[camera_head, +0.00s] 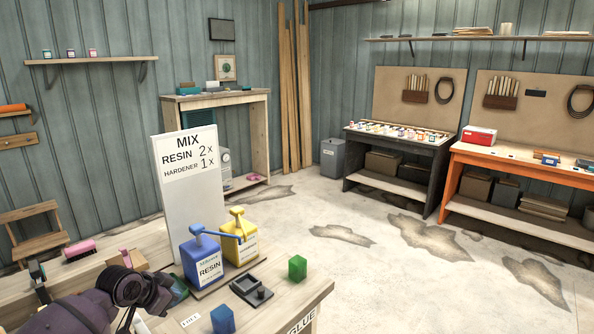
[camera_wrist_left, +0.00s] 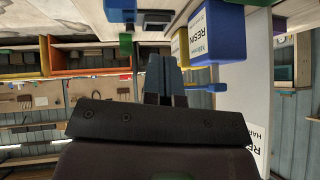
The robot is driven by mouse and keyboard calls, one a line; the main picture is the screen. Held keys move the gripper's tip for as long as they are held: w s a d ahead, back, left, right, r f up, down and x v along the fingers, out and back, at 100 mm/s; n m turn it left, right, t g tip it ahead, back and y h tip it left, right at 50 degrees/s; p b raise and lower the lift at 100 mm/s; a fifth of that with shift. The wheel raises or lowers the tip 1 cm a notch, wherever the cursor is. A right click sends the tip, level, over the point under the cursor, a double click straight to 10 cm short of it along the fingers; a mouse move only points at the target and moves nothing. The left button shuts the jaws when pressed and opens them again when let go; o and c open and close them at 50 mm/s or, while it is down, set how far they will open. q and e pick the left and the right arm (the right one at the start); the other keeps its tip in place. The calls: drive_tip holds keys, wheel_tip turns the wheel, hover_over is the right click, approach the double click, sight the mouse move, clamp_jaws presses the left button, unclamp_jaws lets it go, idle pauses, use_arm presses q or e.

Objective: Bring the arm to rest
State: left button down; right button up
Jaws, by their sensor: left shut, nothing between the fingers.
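My left arm (camera_head: 95,302) comes in at the lower left of the head view, low over the near part of the workbench. My left gripper (camera_wrist_left: 165,62) shows in the wrist view with its two fingers together and nothing between them. The wrist view is turned upside down. The blue resin bottle (camera_head: 204,266) and the yellow hardener bottle (camera_head: 240,243), both with pump tops, stand upright on the bench beyond the gripper, apart from it. The resin bottle also shows in the wrist view (camera_wrist_left: 225,35). My right gripper is not in view.
A white mix sign (camera_head: 187,205) stands behind the bottles. A black tray (camera_head: 251,291), a green block (camera_head: 297,268) and a blue block (camera_head: 223,319) lie on the bench (camera_head: 292,296). A pink brush (camera_head: 79,250) lies at left. Open floor separates an orange bench (camera_head: 520,160) at right.

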use_arm(q)
drive_tip(key=s+d+f+n+t+y+b, duration=0.1)
drive_tip(key=s+f+n, duration=0.1)
drive_tip(key=s+f, duration=0.4)
drive_tip(key=s+f+n+t+y, duration=0.1)
drive_tip(key=s+f+n, duration=0.2)
drive_tip(key=s, duration=1.3)
drive_tip(key=s+d+f+n+t+y+b, duration=0.1)
drive_tip(key=s+f+n+t, duration=0.1)
drive_tip(key=s+f, duration=0.6)
drive_tip(key=s, duration=0.3)
drive_tip(key=shift+s+d+f+y+b, duration=0.2)
drive_tip(key=shift+d+f+y+b, duration=0.1)
drive_tip(key=shift+d+f+y, duration=0.1)
drive_tip(key=shift+s+a+n, duration=0.1)
drive_tip(key=shift+a+n, duration=0.1)
drive_tip(key=shift+n, duration=0.1)
